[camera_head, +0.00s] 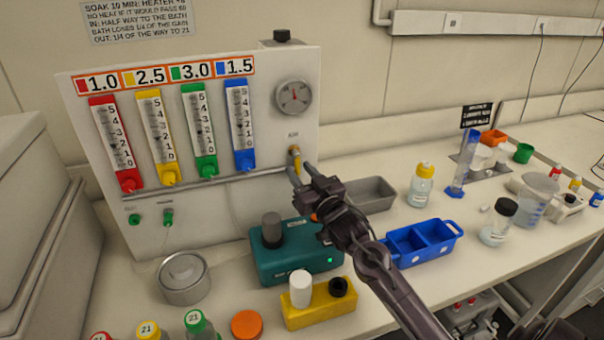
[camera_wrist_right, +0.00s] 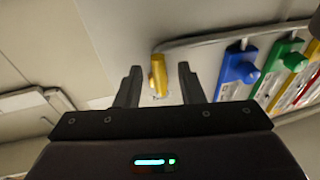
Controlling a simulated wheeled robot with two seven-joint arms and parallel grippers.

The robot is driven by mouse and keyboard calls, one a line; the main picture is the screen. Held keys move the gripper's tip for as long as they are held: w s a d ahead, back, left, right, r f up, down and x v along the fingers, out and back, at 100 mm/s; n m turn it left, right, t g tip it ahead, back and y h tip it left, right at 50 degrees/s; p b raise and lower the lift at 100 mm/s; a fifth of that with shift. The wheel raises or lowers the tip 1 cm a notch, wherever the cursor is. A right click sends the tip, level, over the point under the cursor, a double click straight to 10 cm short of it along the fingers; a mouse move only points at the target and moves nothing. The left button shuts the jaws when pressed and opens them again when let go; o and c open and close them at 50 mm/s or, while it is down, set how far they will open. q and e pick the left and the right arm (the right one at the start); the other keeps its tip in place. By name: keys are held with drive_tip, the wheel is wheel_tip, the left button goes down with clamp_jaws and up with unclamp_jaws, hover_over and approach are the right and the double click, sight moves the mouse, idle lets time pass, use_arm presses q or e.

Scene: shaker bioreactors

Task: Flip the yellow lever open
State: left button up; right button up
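The yellow lever (camera_head: 295,160) sits on the right side of the white gas panel, below the round gauge. In the right wrist view the yellow lever (camera_wrist_right: 159,75) stands between the two spread fingers, with a gap on both sides. My right gripper (camera_head: 306,172) is at the lever, just below and in front of it in the head view. In the right wrist view my right gripper (camera_wrist_right: 157,78) is open and holds nothing. Part of the lever's lower end is hidden by the gripper in the head view. My left gripper is not in view.
The white panel (camera_head: 240,215) carries red, yellow, green and blue flow tubes and a gauge (camera_head: 293,96). Below my right arm are a teal device (camera_head: 290,265), a yellow block (camera_head: 322,314) and a blue tray (camera_head: 440,251). A grey tray (camera_head: 372,195) stands to the right.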

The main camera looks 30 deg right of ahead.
drive_tip(key=s+f+b, duration=0.1)
drive_tip(key=s+b, duration=0.1)
drive_tip(key=s, duration=0.5)
drive_tip(key=shift+s+a, duration=0.2)
drive_tip(key=shift+s, duration=0.15)
drive_tip(key=shift+f, duration=0.2)
